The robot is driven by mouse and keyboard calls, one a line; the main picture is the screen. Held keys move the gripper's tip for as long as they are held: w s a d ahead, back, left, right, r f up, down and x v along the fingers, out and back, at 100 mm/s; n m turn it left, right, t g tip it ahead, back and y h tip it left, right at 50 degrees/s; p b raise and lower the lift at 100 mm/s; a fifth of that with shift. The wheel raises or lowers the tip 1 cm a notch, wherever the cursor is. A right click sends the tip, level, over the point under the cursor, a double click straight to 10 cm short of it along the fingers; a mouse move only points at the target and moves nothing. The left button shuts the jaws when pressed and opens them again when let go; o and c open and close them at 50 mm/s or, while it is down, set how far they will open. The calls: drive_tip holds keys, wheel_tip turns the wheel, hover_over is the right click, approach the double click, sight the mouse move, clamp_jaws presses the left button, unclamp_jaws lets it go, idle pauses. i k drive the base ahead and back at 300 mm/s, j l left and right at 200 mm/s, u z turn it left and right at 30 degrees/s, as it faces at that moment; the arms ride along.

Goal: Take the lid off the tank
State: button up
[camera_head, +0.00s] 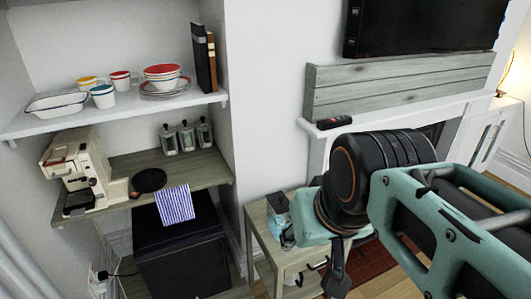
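A cream coffee machine (82,172) stands at the left end of the grey wooden counter, with dark parts at its front. I cannot make out a separate tank or lid on it for sure. A flat black round thing (148,181) lies on the counter to its right; I cannot tell what it is. My gripper (338,282) hangs at the lower middle, far to the right of the machine. Only a dark finger part of it shows; my wrist hides the rest, and whether it holds anything is not visible.
A shelf (130,112) with cups, bowls and books overhangs the counter. Three jars (186,138) stand at the counter's back. A striped cloth (175,204) hangs over its front edge above a black cabinet (182,250). A small side table (262,245) with items stands beside my gripper.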

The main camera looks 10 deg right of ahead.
sight(280, 199)
drive_tip(key=z, duration=0.15)
drive_tip(key=i+j+z, duration=0.65)
drive_tip(key=z, duration=0.2)
drive_tip(key=k+j+z, duration=0.2)
drive_tip(key=j, duration=0.5)
drive_tip(key=i+l, duration=0.35)
